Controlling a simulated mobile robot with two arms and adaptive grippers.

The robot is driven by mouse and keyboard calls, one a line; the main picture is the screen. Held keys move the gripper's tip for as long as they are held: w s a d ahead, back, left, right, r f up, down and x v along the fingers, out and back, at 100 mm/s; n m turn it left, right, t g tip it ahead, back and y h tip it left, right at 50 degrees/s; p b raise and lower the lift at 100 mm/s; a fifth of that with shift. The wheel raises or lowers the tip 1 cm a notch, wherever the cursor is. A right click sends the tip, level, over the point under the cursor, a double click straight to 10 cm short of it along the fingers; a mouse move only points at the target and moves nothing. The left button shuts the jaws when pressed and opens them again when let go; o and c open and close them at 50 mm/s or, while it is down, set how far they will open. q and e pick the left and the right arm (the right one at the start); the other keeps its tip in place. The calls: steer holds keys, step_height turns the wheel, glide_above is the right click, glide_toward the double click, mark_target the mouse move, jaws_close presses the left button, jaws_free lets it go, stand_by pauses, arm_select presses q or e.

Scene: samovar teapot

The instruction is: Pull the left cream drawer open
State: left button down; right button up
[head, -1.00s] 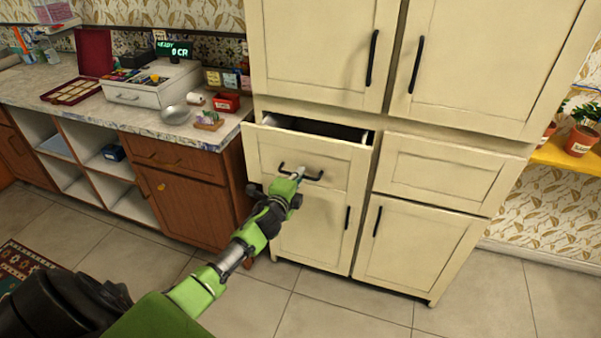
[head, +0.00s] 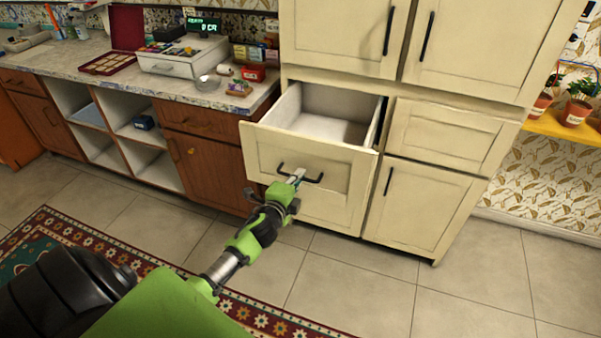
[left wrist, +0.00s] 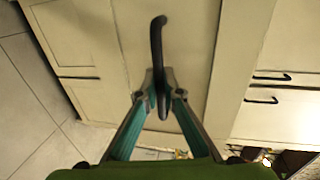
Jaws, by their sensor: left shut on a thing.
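The left cream drawer (head: 310,165) stands well out of the tall cream cabinet (head: 450,130), and its pale inside shows in the head view; it looks empty. Its black bar handle (head: 314,181) is on the front panel. My left gripper (head: 296,177) is shut on this handle. In the left wrist view the fingers of my left gripper (left wrist: 160,88) close around the dark handle (left wrist: 158,45) from both sides. My right gripper is in neither view.
The right cream drawer (head: 455,135) is shut. A counter (head: 195,88) with a cash register (head: 185,58) and small items is at the left. A patterned rug (head: 85,240) lies on the tiled floor. A shelf with potted plants (head: 577,108) is at the right.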

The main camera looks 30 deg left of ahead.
arm_select(q)
steer(key=shift+s+d, duration=0.1)
steer(key=shift+s, duration=0.45)
steer(key=c, duration=2.2)
jaws_free()
steer(key=v, duration=1.2)
